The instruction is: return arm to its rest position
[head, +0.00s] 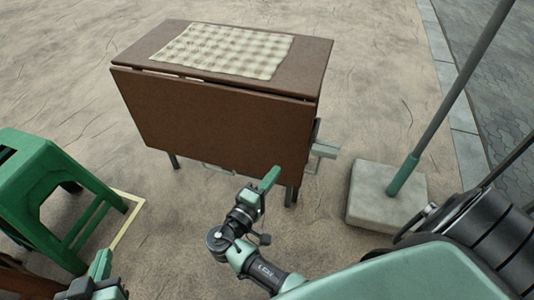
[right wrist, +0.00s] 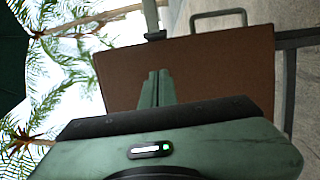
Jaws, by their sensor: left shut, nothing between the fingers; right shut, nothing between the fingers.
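My right gripper (head: 270,178) is in the lower middle of the head view, in front of the brown folding table (head: 215,115). Its green fingers are shut and hold nothing. In the right wrist view the closed fingers (right wrist: 157,88) stand side by side before the brown panel (right wrist: 205,68). I cannot tell whether they touch the panel. My left gripper (head: 101,262) is at the lower left edge of the head view, near the green stool (head: 35,160). It is shut and empty, and is partly cut off by the frame.
A checked cloth (head: 222,50) lies on the tabletop. A pole stands in a concrete base (head: 370,200) right of the table. A dark cylindrical thing (head: 480,225) is at the right edge. Bare ground (head: 165,210) lies between the stool and the table.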

